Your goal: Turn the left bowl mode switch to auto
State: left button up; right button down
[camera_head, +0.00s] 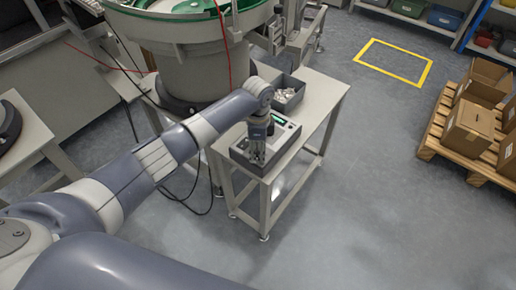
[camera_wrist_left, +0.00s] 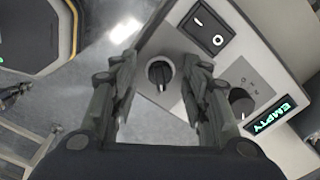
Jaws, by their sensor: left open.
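A grey control box (camera_head: 278,137) stands on a small table below the large feeder bowl (camera_head: 190,25). In the left wrist view its face (camera_wrist_left: 261,61) carries a black rotary knob (camera_wrist_left: 160,73), which looks like the mode switch. Its labels are not readable and I cannot tell its setting. My left gripper (camera_head: 258,158) is over the near left part of the box, pointing down. In the left wrist view its open fingers (camera_wrist_left: 160,60) stand on either side of the knob. I cannot tell whether they touch it. My right gripper is not in view.
Beside the knob are a rocker power switch (camera_wrist_left: 208,28), a second knob (camera_wrist_left: 241,101) and a display reading EMPTY (camera_wrist_left: 270,115). A dark bin of parts (camera_head: 288,92) stands behind the box. Cartons on a pallet (camera_head: 433,147) are far right. The floor between is clear.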

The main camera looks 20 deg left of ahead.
pick_arm(q)
jog(key=shift+c, duration=0.3)
grip_shut()
jog(key=shift+r, duration=0.1)
